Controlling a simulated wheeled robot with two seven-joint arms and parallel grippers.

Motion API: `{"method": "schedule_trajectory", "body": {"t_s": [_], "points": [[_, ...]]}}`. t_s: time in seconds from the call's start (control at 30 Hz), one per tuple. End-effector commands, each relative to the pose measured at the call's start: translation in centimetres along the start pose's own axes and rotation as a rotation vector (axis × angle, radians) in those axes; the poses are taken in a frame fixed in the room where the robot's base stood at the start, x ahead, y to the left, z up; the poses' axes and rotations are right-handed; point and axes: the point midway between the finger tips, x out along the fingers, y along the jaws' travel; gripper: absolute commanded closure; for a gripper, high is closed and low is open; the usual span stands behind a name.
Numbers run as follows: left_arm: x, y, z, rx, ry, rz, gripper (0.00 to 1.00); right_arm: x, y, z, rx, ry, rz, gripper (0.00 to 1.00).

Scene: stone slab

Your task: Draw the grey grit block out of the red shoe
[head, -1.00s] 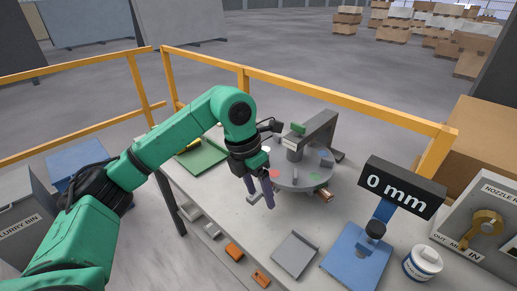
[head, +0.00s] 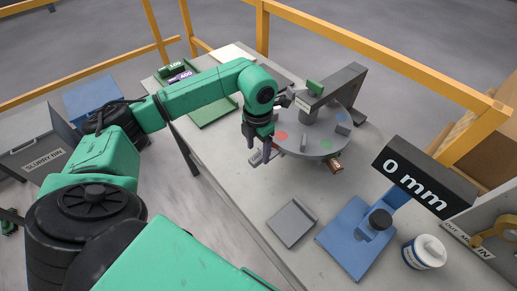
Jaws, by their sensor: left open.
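My left gripper (head: 260,154) is open and points down at the disc's left edge. A light grey piece (head: 256,158) shows beside and partly behind its fingers at that edge. I cannot tell whether this is the grit block or part of the red shoe, or whether the fingers touch it. My right gripper is out of view.
A grey arm (head: 335,90) spans the disc from the back. A green tray (head: 213,108) with blocks marked 100 and 400 lies at far left. A grey plate (head: 291,222), blue stand (head: 355,240), 0 mm display (head: 413,182) and white tub (head: 424,252) stand in front and right.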

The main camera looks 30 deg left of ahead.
Motion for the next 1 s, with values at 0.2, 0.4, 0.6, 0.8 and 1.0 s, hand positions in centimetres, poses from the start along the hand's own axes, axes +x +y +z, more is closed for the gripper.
{"method": "schedule_trajectory", "body": {"t_s": [0.2,0.4,0.6,0.8,1.0], "points": [[2.5,-0.1,0.0,0.001,0.0,-0.002,0.28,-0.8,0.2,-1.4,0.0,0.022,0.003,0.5],[2.8,0.0,0.1,0.001,-0.001,-0.001,0.28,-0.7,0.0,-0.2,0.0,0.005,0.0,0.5],[2.7,0.0,0.1,0.001,-0.001,-0.001,0.89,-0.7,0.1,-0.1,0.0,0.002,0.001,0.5],[2.6,0.0,0.0,0.0,-0.002,-0.001,1.0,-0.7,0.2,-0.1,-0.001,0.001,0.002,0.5],[2.6,0.1,-0.9,-0.001,-0.002,0.0,1.0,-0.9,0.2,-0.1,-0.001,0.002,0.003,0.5]]}}
